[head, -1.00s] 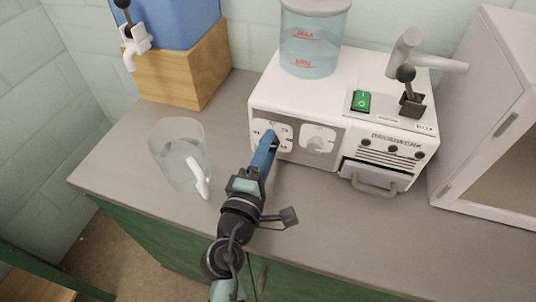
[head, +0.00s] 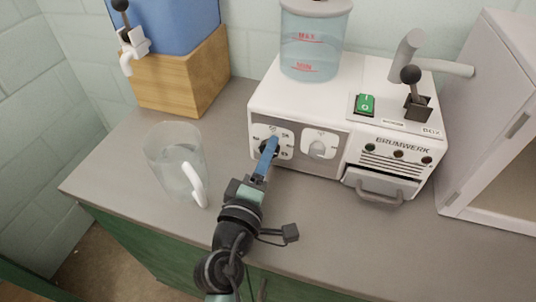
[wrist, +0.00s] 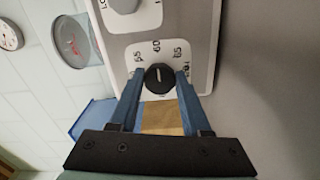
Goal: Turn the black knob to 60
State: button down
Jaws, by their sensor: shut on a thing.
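The black knob (wrist: 158,77) sits in the middle of a white dial plate (wrist: 153,50) with numbers around it. A short white mark on the knob points up in the wrist view, toward the top number, which is too blurred to read surely. My gripper (wrist: 161,76) has its two blue fingers on either side of the knob, shut on it. In the head view my gripper (head: 270,143) reaches the left dial plate (head: 286,135) on the front of the white machine (head: 300,108), and the fingers hide the knob.
A second dial with a grey knob (head: 319,149) is just right. A clear jug (head: 172,155) stands on the counter at left. A green switch (head: 365,103), a lever (head: 416,100) and a drawer handle (head: 380,190) are on the machine's right side. The front counter is clear.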

jog(key=shift+c, duration=1.8)
grip_release()
jog(key=b+v, duration=0.1)
jog(key=v, duration=1.2)
jog(key=shift+b, duration=0.3)
jog(key=w+d+r+m+t+y, duration=0.1)
jog(key=w+r+m+t, duration=0.15)
jog(key=r, duration=0.65)
jog(key=w+d+r+m+t, duration=0.15)
jog(key=r+m, duration=0.25)
jog(key=r, duration=0.4)
jog(key=w+d+r+m+t+y, duration=0.1)
jog(key=w+r+m, duration=0.15)
jog(key=r, duration=0.65)
jog(key=s+r+m+t+y+p, duration=0.1)
jog(key=s+r+p, duration=0.3)
jog(key=r, duration=1.3)
jog(key=s+r+m+t+y+p, duration=0.2)
jog(key=s+r+t+p, duration=0.2)
jog(key=r+p, duration=0.9)
notch_tip(320, 180, up, 5)
jog(key=shift+d+f+y, duration=0.15)
jog(key=shift+f+y, duration=0.05)
jog(key=shift+y, duration=0.1)
